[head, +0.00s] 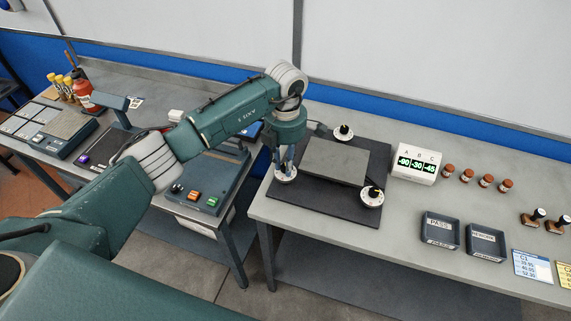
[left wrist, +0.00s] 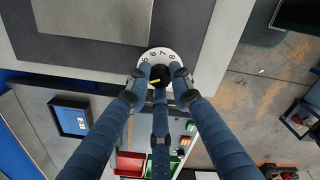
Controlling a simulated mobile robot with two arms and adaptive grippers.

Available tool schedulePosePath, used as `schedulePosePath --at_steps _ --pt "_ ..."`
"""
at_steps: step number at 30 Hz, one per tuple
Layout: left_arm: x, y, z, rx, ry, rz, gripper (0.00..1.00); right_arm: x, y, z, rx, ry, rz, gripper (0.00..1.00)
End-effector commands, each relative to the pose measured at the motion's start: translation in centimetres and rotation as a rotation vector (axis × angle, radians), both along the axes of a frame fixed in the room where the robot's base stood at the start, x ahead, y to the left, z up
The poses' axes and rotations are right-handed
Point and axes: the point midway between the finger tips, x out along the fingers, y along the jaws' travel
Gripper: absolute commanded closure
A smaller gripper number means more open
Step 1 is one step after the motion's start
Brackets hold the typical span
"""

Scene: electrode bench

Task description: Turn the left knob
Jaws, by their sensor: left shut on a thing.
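The left knob is a black knob with a yellow mark on a white numbered dial (head: 287,180), at the front left corner of a dark mat (head: 325,211). In the left wrist view the dial (left wrist: 176,55) shows numbers around 5 to 8, and the black knob (left wrist: 157,76) sits between my fingers. My left gripper (head: 285,168) points down over this dial, its fingers shut on the knob; it also shows in the left wrist view (left wrist: 158,80). The fingers hide part of the knob and dial. My right gripper is in neither view.
Two other knobs stand on the mat, one at the back (head: 343,132) and one at the right (head: 372,195), around a grey plate (head: 335,162). Small bottles, two black trays and stamps lie farther right.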

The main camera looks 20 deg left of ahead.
Motion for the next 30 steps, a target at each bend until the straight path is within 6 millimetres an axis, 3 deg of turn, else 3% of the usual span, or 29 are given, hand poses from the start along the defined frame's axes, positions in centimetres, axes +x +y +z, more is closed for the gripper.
schedulePosePath --at_steps 15,30 --pt "0.2 0.1 -0.5 0.002 -0.006 -0.434 1.0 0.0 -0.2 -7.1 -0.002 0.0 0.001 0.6" --pt "0.1 0.1 -0.3 0.001 -0.003 -0.908 1.0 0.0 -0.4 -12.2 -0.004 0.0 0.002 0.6"
